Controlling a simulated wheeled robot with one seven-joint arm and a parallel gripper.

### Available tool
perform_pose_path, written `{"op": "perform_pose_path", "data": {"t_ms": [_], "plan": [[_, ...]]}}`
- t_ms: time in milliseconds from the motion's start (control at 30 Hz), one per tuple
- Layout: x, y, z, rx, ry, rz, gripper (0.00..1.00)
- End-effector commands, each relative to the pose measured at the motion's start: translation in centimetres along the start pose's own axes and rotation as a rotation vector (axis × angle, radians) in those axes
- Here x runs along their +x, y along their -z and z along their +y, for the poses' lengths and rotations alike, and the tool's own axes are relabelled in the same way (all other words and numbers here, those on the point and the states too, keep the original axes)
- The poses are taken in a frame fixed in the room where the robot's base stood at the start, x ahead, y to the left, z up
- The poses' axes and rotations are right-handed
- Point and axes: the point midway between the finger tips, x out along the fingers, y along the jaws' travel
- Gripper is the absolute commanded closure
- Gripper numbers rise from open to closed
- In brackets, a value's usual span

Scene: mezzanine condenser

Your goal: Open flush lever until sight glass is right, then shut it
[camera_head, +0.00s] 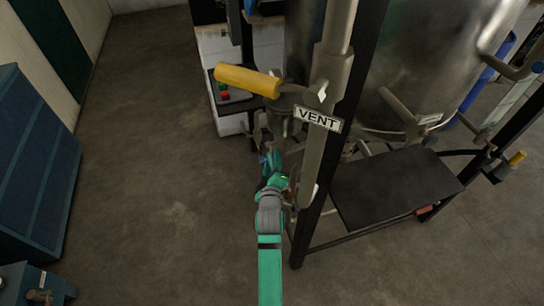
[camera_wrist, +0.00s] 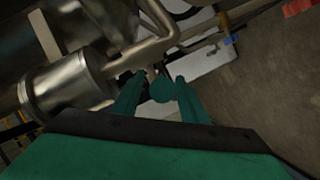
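My gripper (camera_head: 270,165) is low beside the steel pipework, below a yellow handle (camera_head: 247,80) and a "VENT" label (camera_head: 318,118). In the wrist view my gripper (camera_wrist: 160,76) has its two teal fingers apart. A round teal knob (camera_wrist: 162,91) shows between them; I cannot tell whether it is part of the flush lever, and no firm contact shows. A steel cylinder (camera_wrist: 68,88) with a bent pipe is left of the fingers. No flush label is readable, and I cannot make out the sight glass in either view.
A large steel vessel (camera_head: 425,55) stands at the upper right behind dark frame posts. A black platform (camera_head: 390,187) is right of my arm. A red and green button box (camera_head: 226,92) is behind. A blue cabinet (camera_head: 32,165) stands left, with open floor (camera_head: 165,185) between.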

Motion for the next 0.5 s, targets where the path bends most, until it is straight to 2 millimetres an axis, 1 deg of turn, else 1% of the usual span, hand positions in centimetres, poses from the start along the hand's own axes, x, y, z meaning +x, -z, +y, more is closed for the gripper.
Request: {"op": "perform_pose_path", "data": {"t_ms": [33, 100, 200, 300, 500], "plan": [[0.8, 0.0, 0.1, 0.0, -0.001, -0.001, 0.61], [1.7, 0.0, 0.1, 0.0, -0.001, -0.001, 0.61], [2.5, 0.0, 0.0, 0.0, -0.001, 0.0, 0.61], [3.0, 0.2, 0.0, 0.0, 0.0, 0.002, 0.61], [3.2, 0.2, -0.2, -0.001, 0.002, 0.004, 0.61]]}}
